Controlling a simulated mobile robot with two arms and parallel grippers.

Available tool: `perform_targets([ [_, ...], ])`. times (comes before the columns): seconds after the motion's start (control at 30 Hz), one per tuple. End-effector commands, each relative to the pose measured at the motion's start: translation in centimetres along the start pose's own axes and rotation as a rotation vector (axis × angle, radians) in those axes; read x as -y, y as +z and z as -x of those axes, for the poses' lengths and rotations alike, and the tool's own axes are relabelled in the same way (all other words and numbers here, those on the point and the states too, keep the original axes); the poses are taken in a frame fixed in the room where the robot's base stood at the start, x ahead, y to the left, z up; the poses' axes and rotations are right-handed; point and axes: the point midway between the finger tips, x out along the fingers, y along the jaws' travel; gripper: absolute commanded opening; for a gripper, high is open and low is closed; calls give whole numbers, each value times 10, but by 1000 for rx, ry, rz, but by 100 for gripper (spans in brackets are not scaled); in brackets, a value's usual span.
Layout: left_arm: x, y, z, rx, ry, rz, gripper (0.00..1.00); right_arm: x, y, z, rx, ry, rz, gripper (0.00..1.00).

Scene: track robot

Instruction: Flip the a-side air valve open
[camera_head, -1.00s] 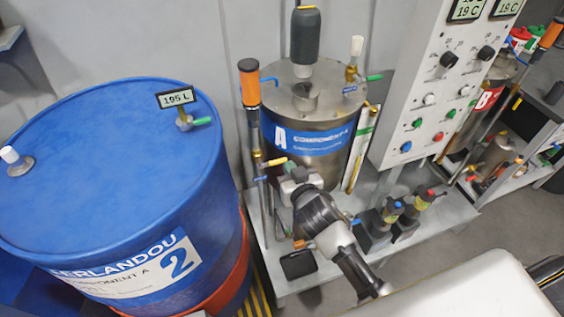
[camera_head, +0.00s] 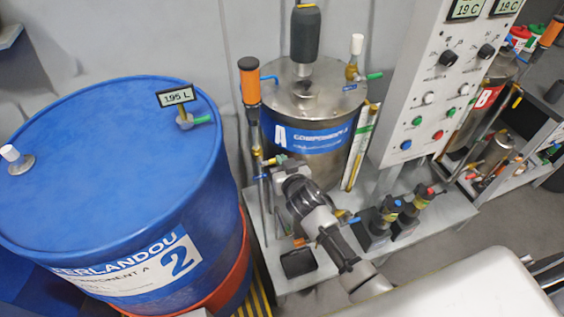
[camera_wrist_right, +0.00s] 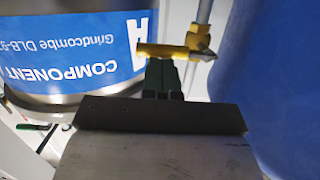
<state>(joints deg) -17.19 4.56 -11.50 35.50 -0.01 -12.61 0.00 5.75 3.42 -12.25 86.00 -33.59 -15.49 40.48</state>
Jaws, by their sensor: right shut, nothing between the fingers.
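The a-side air valve has a yellow lever (camera_wrist_right: 165,50) on a brass body (camera_wrist_right: 200,43). In the right wrist view the lever lies crosswise to its thin upright pipe (camera_wrist_right: 204,12). My right gripper (camera_wrist_right: 163,76) is shut and empty, its dark fingertips right at the lever; whether they touch it I cannot tell. In the head view the lever (camera_head: 268,161) shows small, left of the steel A tank (camera_head: 335,165), and my right gripper (camera_head: 279,165) partly covers this spot. My left gripper is not in view.
A large blue drum (camera_head: 100,150) stands close on the left. An orange-topped pipe (camera_head: 250,82) rises beside the tank. A control panel (camera_head: 430,110) stands to the right. Dark pump parts (camera_head: 372,228) sit on the grey bench (camera_head: 447,218).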

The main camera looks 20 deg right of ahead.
Motion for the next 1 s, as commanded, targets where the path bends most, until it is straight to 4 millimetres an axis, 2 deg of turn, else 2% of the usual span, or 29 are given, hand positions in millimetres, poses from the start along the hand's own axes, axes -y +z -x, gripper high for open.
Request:
perform_targets([
  [1.0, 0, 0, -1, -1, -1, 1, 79, -3, 9, -2, 0, -32, -163, 0],
])
